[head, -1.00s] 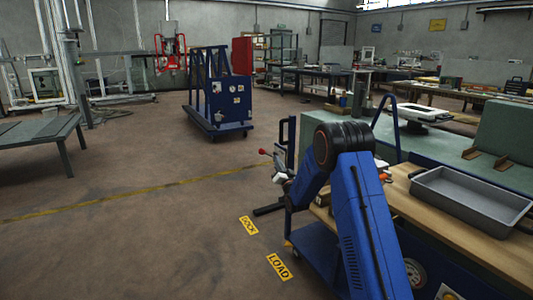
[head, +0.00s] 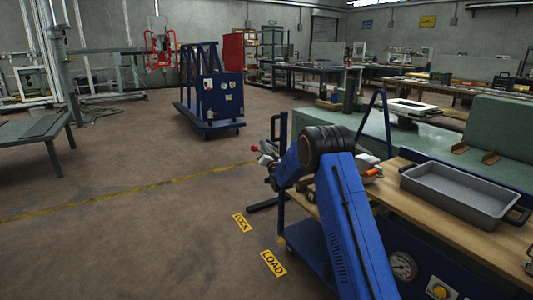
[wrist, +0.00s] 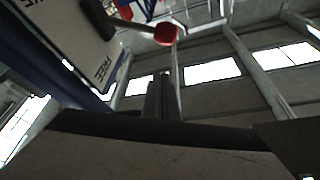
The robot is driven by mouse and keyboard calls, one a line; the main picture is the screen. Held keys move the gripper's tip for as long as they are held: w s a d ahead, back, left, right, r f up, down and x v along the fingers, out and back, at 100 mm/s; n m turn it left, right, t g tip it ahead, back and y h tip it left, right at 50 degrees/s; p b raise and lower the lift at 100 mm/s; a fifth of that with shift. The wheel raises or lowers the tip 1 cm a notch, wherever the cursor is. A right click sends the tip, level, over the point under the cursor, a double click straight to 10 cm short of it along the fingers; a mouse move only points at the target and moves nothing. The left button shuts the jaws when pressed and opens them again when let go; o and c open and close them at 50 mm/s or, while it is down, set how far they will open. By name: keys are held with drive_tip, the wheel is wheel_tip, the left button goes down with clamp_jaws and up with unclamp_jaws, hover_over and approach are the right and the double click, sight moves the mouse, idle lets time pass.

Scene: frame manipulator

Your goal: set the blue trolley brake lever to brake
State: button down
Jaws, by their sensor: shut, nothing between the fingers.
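The brake lever's red knob (head: 254,149) shows just left of my gripper (head: 270,168) in the head view.
A bench with a grey tray (head: 463,193), a gauge (head: 403,266) and a yellow button (head: 440,291) is at the right. Another blue trolley (head: 222,100) stands farther back. Yellow DOCK and LOAD floor labels (head: 272,262) lie in front.

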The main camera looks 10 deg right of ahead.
drive_tip(key=shift+w+a+f, duration=1.1)
drive_tip(key=shift+f, duration=0.25)
drive_tip(key=shift+f, duration=0.1)
